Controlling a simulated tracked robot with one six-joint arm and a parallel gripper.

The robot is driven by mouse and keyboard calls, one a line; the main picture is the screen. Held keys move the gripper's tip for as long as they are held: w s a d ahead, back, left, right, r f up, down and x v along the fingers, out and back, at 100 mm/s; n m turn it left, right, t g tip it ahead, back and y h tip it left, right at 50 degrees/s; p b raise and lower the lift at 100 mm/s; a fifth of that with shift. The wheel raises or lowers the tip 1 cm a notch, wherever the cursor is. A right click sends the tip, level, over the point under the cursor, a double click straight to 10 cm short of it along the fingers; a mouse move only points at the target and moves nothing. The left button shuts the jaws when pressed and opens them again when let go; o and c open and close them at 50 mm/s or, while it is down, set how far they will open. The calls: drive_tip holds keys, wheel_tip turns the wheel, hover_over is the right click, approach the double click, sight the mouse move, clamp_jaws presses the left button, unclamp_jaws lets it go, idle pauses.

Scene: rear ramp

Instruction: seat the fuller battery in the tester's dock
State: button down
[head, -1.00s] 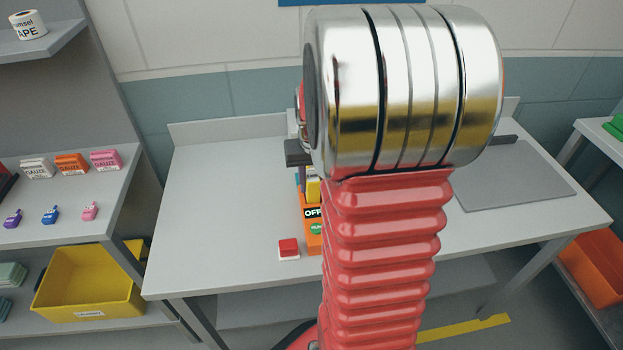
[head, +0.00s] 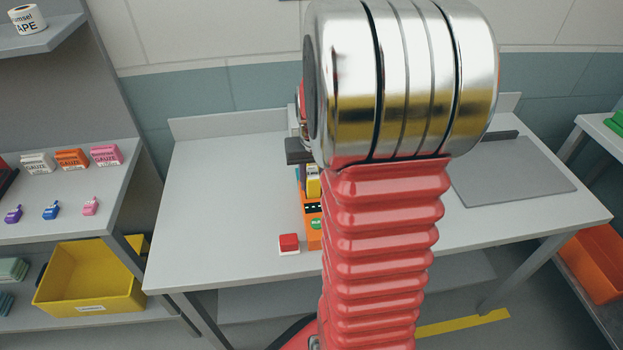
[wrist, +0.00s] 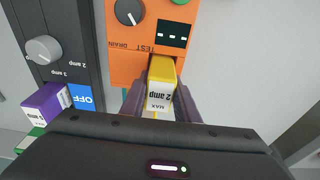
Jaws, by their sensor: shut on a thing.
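The orange tester (head: 315,238) stands on the bench, partly hidden by my arm. In the wrist view the tester (wrist: 124,63) shows a dark knob (wrist: 129,12), the words DRAIN and TEST, and a black display (wrist: 173,34) with dashes. A yellow battery (wrist: 161,72) marked "2 amp" and "MAX" is between my gripper's fingers (wrist: 158,103), its far end against the tester at the dock. I cannot see how deep it sits. The yellow battery (head: 313,186) also shows in the head view. A purple battery (wrist: 45,107) sits at a black unit (wrist: 58,22).
The black unit has a grey knob and a blue OFF display (wrist: 82,97). A green item (wrist: 30,139) lies beyond the purple battery. A red-topped white block (head: 289,243) stands left of the tester. The left bench top (head: 220,200) is clear. A grey mat (head: 520,175) lies right.

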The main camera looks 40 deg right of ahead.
drive_tip(key=c, duration=1.3)
unclamp_jaws()
drive_tip(key=r, duration=0.4)
drive_tip(key=s+r, duration=0.1)
drive_tip(key=r, duration=0.4)
drive_tip(key=a+r, duration=0.1)
drive_tip(key=r, duration=0.3)
drive_tip(key=shift+s+a+r, duration=0.1)
drive_tip(key=shift+s+r, duration=0.15)
drive_tip(key=shift+s, duration=0.1)
drive_tip(key=shift+s, duration=0.15)
